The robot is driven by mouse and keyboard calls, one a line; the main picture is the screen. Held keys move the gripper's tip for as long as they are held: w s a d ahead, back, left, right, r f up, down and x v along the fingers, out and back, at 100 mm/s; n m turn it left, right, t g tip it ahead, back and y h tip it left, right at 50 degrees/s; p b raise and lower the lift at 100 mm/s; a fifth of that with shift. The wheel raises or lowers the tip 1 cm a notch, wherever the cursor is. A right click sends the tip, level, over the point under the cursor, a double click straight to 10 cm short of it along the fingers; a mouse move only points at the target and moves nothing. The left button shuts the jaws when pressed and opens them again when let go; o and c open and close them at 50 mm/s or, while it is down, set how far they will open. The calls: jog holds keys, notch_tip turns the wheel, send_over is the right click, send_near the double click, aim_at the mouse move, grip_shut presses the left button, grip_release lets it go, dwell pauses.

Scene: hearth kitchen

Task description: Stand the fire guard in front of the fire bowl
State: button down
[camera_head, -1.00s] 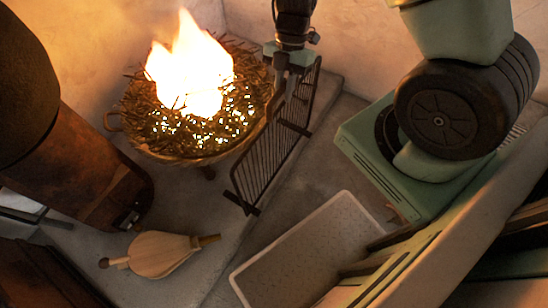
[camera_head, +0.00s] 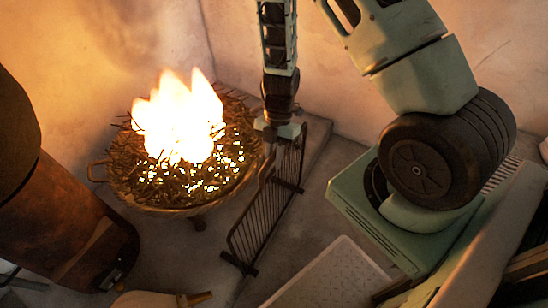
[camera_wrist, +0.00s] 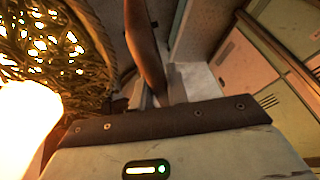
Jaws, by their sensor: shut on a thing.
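The fire guard (camera_head: 262,215) is a dark barred metal panel with feet at its lower ends. In the head view it is upright just right of the fire bowl (camera_head: 190,212), with a narrow gap between them. I cannot tell whether its feet touch the floor. The bowl is a wide round basket shape with handles, full of twigs, with a bright flame. My gripper (camera_head: 278,143) is shut on the guard's top. In the wrist view a brown strip (camera_wrist: 148,50), seemingly the guard's edge, runs away from the jaws, with the bowl (camera_wrist: 103,40) at left.
A large rusty cylinder (camera_head: 65,225) stands left of the bowl. Bellows (camera_head: 150,300) lie at the bottom, partly cut off. A pale speckled tray (camera_head: 335,280) lies right of the guard. Walls close the corner behind the bowl.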

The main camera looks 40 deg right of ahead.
jog(key=c, duration=1.4)
grip_release()
jog(key=shift+o, duration=0.2)
jog(key=p+v, duration=0.4)
jog(key=v, duration=0.8)
jog(key=w+a+r+m+t+h, duration=0.1)
jog(key=w+a+r+m+t, duration=0.3)
jog(key=a+r, duration=0.25)
jog(key=w+a+r+m+t+h, duration=0.1)
jog(key=w+a+r+m+t, duration=0.3)
jog(key=a+r, duration=0.3)
jog(key=s+a+r+m+g, duration=0.1)
jog(key=s+a+r+m, duration=0.1)
jog(key=s, duration=0.6)
jog(key=s+a+r+m+g, duration=0.2)
jog(key=s+a, duration=0.1)
jog(key=s, duration=0.5)
jog(key=s+a+r+m+g+h, duration=0.1)
jog(key=s+a+r+m+g, duration=0.1)
jog(key=s, duration=0.7)
jog(key=shift+a+m, duration=0.2)
jog(key=shift+m, duration=0.1)
